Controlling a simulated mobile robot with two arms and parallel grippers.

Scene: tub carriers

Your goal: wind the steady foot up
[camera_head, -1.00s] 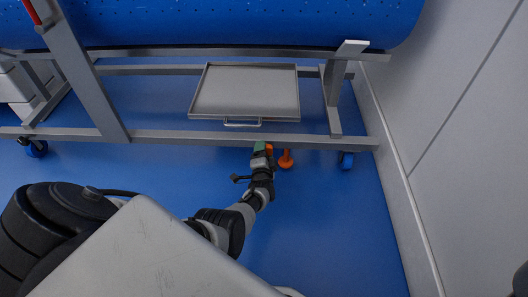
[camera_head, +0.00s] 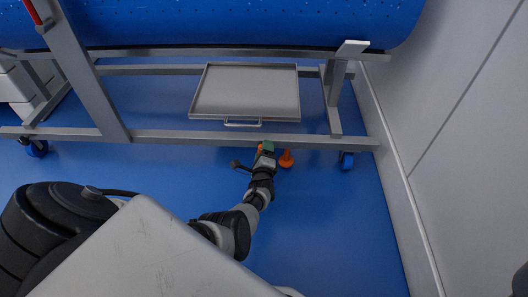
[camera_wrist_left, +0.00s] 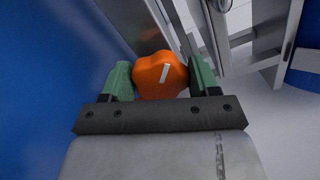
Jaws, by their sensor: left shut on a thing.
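The orange lobed knob (camera_wrist_left: 160,75) sits between the green fingers of my left gripper (camera_wrist_left: 163,82) in the left wrist view, with a short white mark on its face. In the head view my left gripper (camera_head: 266,148) is at the carrier's lower front rail, shut on the knob, which is mostly hidden there. The orange steady foot (camera_head: 286,159), cone-shaped, shows just right of the gripper below the rail. I cannot tell whether it touches the floor. My right gripper is not in view.
The grey carrier frame (camera_head: 180,136) bears a large blue tub (camera_head: 240,22). A grey tray (camera_head: 245,90) with a front handle lies low in the frame. A pale wall (camera_head: 450,120) closes the right side. Blue floor in front is clear.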

